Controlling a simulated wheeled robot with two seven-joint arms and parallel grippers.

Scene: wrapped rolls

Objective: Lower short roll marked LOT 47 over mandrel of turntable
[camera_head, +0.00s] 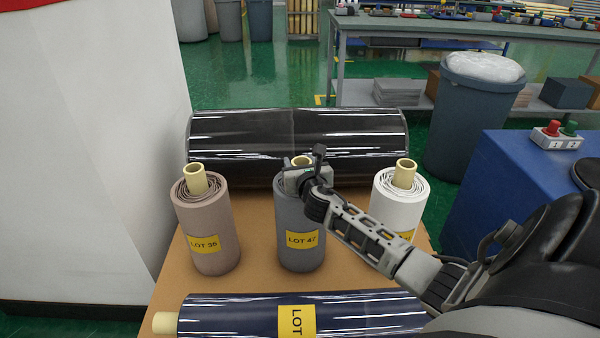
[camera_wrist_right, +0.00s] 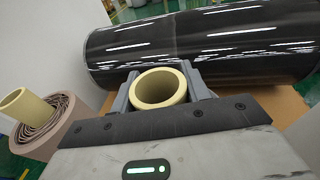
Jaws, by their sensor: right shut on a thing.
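The grey short roll marked LOT 47 (camera_head: 300,246) stands upright in the middle of the brown table (camera_head: 255,262). My right gripper (camera_head: 302,167) is over its top, shut on the pale core tube that sticks up from it. In the right wrist view the core (camera_wrist_right: 160,88) sits between the two fingers, its open end facing the camera. The gripper hides most of the roll's top in the head view. My left gripper is not in view.
A long black roll (camera_head: 290,135) lies behind; a dark blue wrapped roll (camera_head: 240,316) lies in front. A blue surface with a button box (camera_head: 555,137) is at right.

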